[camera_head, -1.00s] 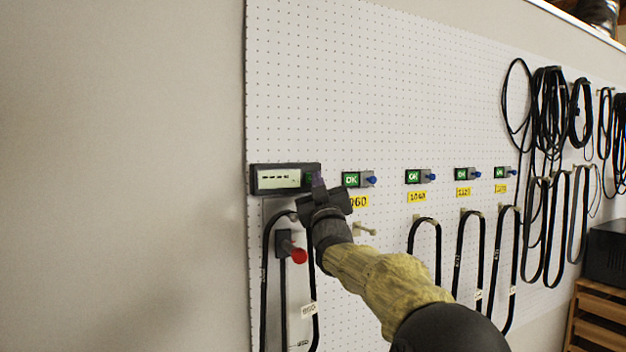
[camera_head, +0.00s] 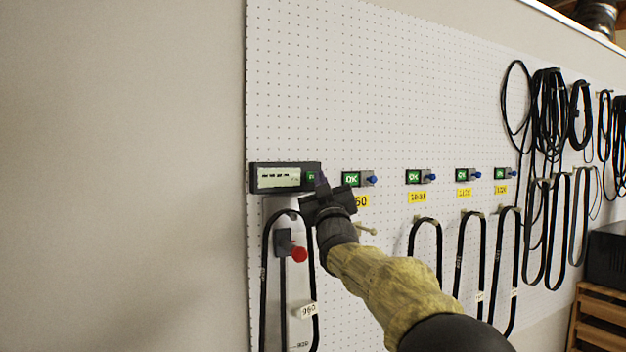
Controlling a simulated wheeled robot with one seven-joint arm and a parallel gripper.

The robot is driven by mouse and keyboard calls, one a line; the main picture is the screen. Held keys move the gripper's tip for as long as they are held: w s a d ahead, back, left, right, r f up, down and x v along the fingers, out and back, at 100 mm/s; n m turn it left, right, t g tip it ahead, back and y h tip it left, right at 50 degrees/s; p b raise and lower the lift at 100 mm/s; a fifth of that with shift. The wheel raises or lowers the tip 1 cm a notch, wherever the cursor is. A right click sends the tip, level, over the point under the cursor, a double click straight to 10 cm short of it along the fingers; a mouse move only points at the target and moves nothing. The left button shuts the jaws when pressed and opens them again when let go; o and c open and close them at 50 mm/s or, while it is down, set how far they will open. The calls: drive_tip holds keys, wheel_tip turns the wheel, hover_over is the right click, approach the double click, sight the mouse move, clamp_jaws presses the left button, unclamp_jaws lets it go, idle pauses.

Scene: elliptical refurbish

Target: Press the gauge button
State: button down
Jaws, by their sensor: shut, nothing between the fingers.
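A dark gauge box (camera_head: 257,179) with a pale display (camera_head: 279,178) is mounted on the pegboard at its left edge. A small green button (camera_head: 311,177) sits at the right end of the box. Whether the tips touch the box cannot be told. The display marks are too small to read. A red knob (camera_head: 299,254) sticks out below the box, on a dark block inside a hanging belt loop.
The white pegboard (camera_head: 380,90) carries several green OK boxes with blue knobs (camera_head: 372,180) and yellow labels to the right. Black belts (camera_head: 545,110) hang below and at the far right. The wall left of the pegboard is bare.

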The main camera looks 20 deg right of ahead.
drive_tip(key=s+b, duration=0.4)
drive_tip(key=s, duration=0.1)
drive_tip(key=shift+d, duration=0.1)
idle(1.4)
